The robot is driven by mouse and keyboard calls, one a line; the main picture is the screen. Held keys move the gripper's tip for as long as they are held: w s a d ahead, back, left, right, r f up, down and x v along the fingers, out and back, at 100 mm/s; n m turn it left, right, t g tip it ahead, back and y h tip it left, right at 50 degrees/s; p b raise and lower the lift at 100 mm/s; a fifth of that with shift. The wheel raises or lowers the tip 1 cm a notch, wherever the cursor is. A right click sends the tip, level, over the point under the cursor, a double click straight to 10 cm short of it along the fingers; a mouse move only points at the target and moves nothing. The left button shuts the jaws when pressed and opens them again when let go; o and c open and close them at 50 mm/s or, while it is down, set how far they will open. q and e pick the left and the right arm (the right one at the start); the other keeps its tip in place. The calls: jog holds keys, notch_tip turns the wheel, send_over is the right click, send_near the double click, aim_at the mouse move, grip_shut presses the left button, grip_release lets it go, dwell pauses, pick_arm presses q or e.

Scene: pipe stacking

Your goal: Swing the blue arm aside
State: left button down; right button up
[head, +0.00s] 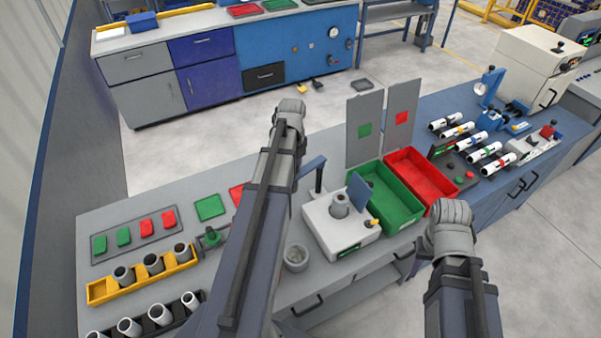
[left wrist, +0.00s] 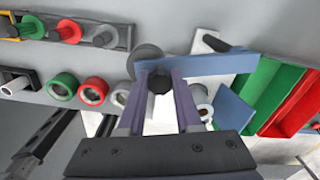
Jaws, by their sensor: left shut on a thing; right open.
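The blue arm (head: 312,164) is a flat bar beside the white device (head: 325,238) in the head view. In the left wrist view the blue arm (left wrist: 215,65) runs crosswise beyond my gripper, its right end near the green bin. My left gripper (left wrist: 163,78) is shut on a dark knob (left wrist: 159,83) at the left end of the blue arm. In the head view my left arm hides that gripper and part of the blue arm. My right arm stands at the lower right of the head view; its gripper fingers do not show.
A grey pipe piece (head: 340,205) and a tilted blue plate (head: 360,192) are on the white device. A green bin (head: 412,218) and a red bin (head: 445,190) stand right of it. A yellow rack (head: 100,292) holds pipes at left. A grey ring (head: 296,258) lies in front.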

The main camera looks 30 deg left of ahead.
pick_arm(q)
jog(key=shift+w+a+m, duration=0.3)
jog(key=shift+a+m, duration=0.45)
jog(key=shift+w+a+m, duration=0.3)
jog(key=shift+a+m, duration=0.4)
jog(key=shift+m, duration=0.05)
jog(key=c, duration=0.6)
grip_release()
notch_tip(320, 180, up, 8)
jog(key=p, duration=0.8)
jog(key=shift+f, duration=0.1)
